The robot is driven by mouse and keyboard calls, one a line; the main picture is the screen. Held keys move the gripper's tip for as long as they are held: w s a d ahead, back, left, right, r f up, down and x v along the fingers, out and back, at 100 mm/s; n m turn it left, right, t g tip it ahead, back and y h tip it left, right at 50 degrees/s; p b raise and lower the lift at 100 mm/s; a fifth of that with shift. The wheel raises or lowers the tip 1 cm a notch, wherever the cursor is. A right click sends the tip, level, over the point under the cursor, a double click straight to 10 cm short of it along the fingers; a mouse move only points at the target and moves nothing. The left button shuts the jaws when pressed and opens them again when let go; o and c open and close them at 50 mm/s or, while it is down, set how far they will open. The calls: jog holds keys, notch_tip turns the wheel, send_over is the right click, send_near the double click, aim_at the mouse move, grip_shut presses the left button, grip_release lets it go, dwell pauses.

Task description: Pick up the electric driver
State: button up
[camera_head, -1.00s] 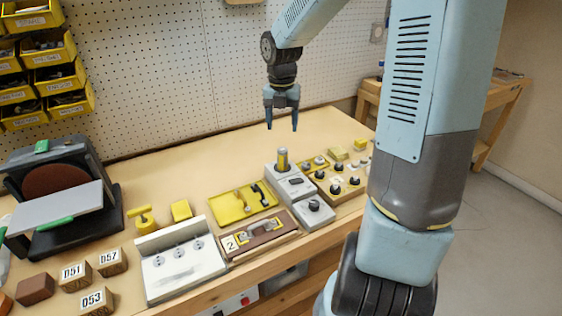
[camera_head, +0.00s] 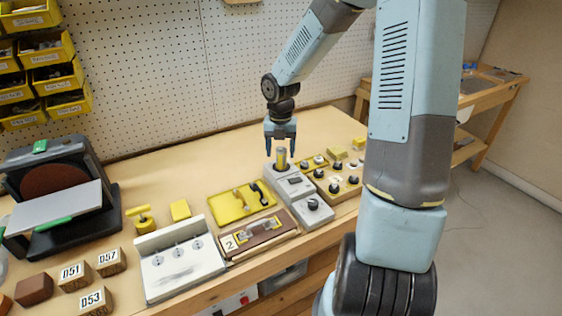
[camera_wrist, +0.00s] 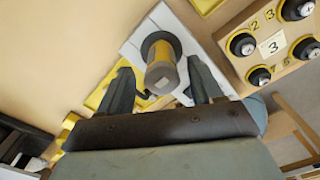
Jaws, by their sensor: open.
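The electric driver (camera_head: 281,158) appears as a yellow cylinder with a grey top, standing upright in a grey holder (camera_head: 290,183) on the bench. In the wrist view the driver (camera_wrist: 161,68) shows its grey end towards the camera, with a dark ring around its lower part. My gripper (camera_head: 280,143) points down just above the driver. In the wrist view my gripper (camera_wrist: 158,85) is open, with one finger on each side of the driver's end. No contact shows, and nothing is held.
A board with several dark knobs (camera_head: 335,175) stands close on the right. A yellow tray (camera_head: 232,206) and a brown block marked 2 (camera_head: 262,238) lie to the left and front. A pegboard (camera_head: 150,90) rises behind. The bench top (camera_head: 150,180) is clear at the back left.

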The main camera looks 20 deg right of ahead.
aim_at(281, 158)
jog(key=shift+d+f, duration=0.15)
jog(key=shift+f, duration=1.8)
jog(key=shift+w, duration=0.1)
grip_shut()
